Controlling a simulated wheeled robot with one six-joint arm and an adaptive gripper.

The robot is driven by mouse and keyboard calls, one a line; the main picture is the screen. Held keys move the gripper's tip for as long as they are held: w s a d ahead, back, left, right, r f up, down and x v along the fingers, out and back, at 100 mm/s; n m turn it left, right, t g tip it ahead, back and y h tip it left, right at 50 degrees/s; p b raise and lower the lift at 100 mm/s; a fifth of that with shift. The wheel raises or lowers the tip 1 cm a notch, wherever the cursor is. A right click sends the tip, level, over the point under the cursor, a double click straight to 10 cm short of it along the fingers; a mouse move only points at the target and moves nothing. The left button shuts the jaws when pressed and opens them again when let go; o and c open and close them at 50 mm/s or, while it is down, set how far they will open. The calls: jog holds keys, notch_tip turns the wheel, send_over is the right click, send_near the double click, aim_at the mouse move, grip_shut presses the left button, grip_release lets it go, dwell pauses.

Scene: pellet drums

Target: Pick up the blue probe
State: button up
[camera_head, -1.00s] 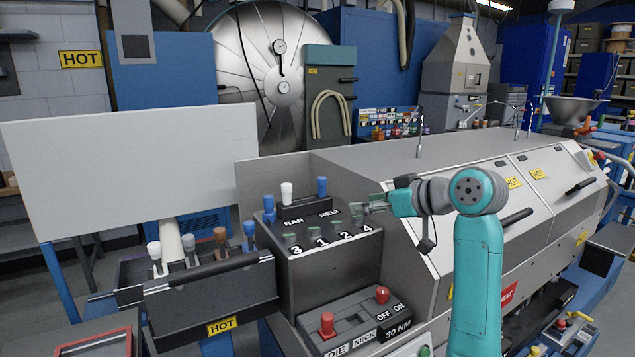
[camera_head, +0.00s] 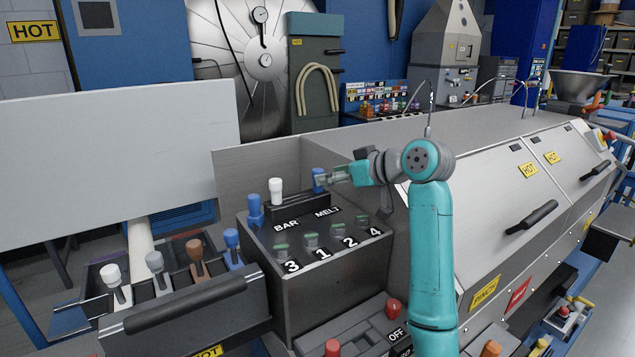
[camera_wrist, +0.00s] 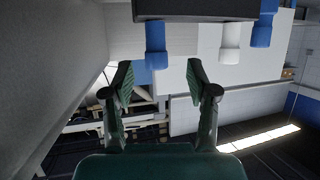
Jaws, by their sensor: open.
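In the head view a blue probe (camera_head: 318,173) stands upright in the dark rack (camera_head: 297,207) by the MELT label. My gripper (camera_head: 326,180) is right beside it, coming from the right. In the wrist view this blue probe (camera_wrist: 156,48) appears upside down, just beyond and between the spread fingertips of my open gripper (camera_wrist: 157,78). I cannot tell whether the fingers touch it. A white probe (camera_head: 276,189) stands by the BAR label. Another blue piece (camera_head: 255,211) stands at the box's left edge.
Numbered green-topped holders (camera_head: 311,239) line the box front. A lower tray on the left holds several probes, including white (camera_head: 112,275), brown (camera_head: 195,251) and blue (camera_head: 232,239). A large white panel (camera_head: 110,165) stands behind the tray. The grey machine housing (camera_head: 480,143) lies right.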

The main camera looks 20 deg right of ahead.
aim_at(318, 188)
jog(key=shift+x, duration=2.85)
jog(key=shift+w+d+r, duration=0.1)
jog(key=shift+w+d, duration=0.05)
jog(key=shift+d, duration=0.05)
grip_shut()
